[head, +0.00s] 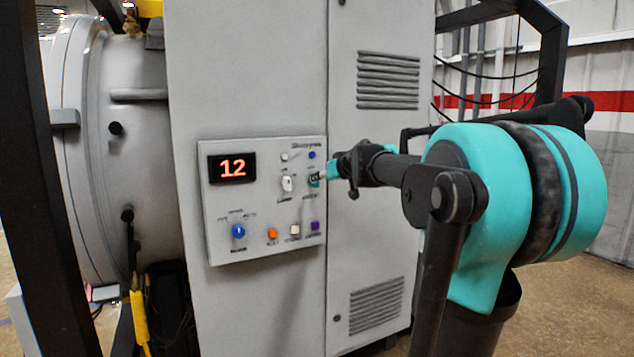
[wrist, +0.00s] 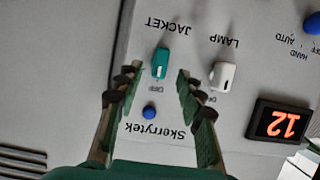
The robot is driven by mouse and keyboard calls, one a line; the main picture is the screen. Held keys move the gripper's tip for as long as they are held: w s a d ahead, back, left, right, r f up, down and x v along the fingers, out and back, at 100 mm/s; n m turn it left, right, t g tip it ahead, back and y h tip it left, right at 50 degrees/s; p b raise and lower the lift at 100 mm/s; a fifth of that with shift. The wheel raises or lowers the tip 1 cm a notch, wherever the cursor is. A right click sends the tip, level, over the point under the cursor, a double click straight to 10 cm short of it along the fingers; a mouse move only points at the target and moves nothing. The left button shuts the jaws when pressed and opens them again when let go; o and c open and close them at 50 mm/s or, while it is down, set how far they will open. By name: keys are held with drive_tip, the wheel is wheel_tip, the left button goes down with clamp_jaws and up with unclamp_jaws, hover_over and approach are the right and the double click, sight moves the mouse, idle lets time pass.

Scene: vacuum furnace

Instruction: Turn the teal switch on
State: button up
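The teal switch (wrist: 160,63), labelled JACKET, is on the light grey control panel in the wrist view, which is upside down. An OFF mark is printed on the side toward the blue button or lamp. My gripper (wrist: 157,73) is open, with its two fingers apart and the switch between their tips in the picture. I cannot tell whether either finger touches it. In the head view my gripper (head: 325,173) is at the right side of the panel, and the teal switch (head: 315,182) is partly hidden by it.
The white LAMP switch (wrist: 223,77) is close beside the right finger. The small blue button or lamp (wrist: 149,112) lies between the fingers. The panel (head: 215,205) also carries a display (head: 232,168) reading 12, a blue knob (head: 238,231) and several square buttons.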

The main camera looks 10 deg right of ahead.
drive_tip(key=shift+x, duration=2.5)
drive_tip(key=shift+c, duration=0.3)
clamp_jaws()
